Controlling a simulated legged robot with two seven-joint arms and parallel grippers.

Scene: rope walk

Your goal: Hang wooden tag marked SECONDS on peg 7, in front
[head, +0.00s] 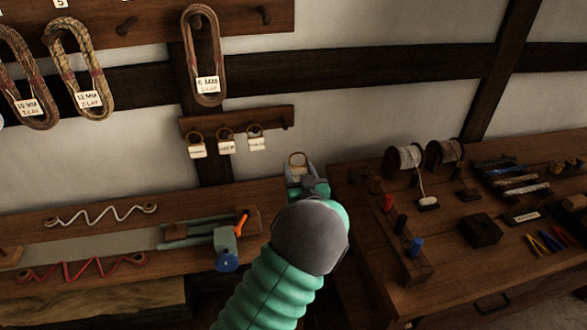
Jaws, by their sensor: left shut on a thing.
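My left gripper (301,176) is shut on a small pale tag with a brass ring (298,159), held in front of the wall just below the short rail's right end. The tag's lettering cannot be read. The upper peg board (165,25) shows one number plate, 5 (61,3); the other numbers are out of frame, so I cannot tell which peg is 7. A rope coil labelled 6 MM Z-LAY (190,50) hangs on a peg towards the board's right. My right gripper is not in view.
Three ringed tags (227,146) hang on the short rail (270,116); its right end is free. More rope coils (87,70) hang at left. A bench with a blue-green vise (226,244) stands lower left. The right bench (455,230) holds spools (403,158) and tools.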

